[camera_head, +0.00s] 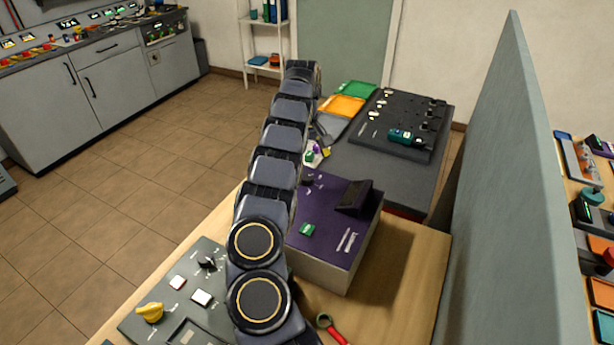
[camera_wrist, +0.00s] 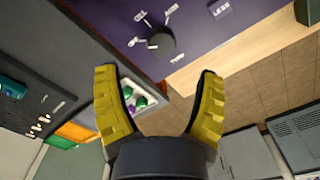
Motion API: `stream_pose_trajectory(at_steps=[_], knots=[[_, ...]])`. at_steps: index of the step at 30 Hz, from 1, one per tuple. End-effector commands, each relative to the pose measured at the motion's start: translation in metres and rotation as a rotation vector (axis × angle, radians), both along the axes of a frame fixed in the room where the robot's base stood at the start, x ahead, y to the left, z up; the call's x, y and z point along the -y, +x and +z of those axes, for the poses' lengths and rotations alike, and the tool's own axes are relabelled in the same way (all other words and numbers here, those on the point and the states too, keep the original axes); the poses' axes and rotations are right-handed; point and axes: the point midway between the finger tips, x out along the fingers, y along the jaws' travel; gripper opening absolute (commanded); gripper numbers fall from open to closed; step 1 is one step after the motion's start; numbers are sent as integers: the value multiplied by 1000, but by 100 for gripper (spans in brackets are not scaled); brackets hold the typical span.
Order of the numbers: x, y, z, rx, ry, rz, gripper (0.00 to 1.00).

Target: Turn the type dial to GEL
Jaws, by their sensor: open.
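The type dial (camera_wrist: 161,41) is a dark round knob on a purple panel (camera_wrist: 110,15) in the wrist view. Small white labels fan out on one side of it and a TYPE label sits on the other; the small ones, GEL among them, are too small to read. I cannot tell where the dial points. My gripper (camera_wrist: 158,71) has two yellow fingers spread apart with nothing between them. The dial lies beyond the fingertips, apart from them. In the head view the purple-topped unit (camera_head: 325,222) stands on the wooden table, and my arm covers its left part, hiding the dial.
The unit carries a dark raised block (camera_head: 354,197) and a green button (camera_head: 307,230). A grey panel with a yellow knob (camera_head: 150,312) lies front left. A red-handled tool (camera_head: 330,328) lies in front. A tall partition (camera_head: 500,190) stands right. Orange (camera_head: 345,106) and green trays lie behind.

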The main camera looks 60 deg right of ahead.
Motion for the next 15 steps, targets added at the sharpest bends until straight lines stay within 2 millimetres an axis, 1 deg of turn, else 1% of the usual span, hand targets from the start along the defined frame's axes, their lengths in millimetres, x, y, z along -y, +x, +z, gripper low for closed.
stream_pose_trajectory(at_steps=[5, 10, 12, 15], knots=[[-1, 1, -23, -1, 3, 2, 69], [-2, 1, -52, -1, 5, 3, 69], [-2, 1, -61, -1, 4, 3, 69], [-1, 1, -68, 1, 0, 2, 69]])
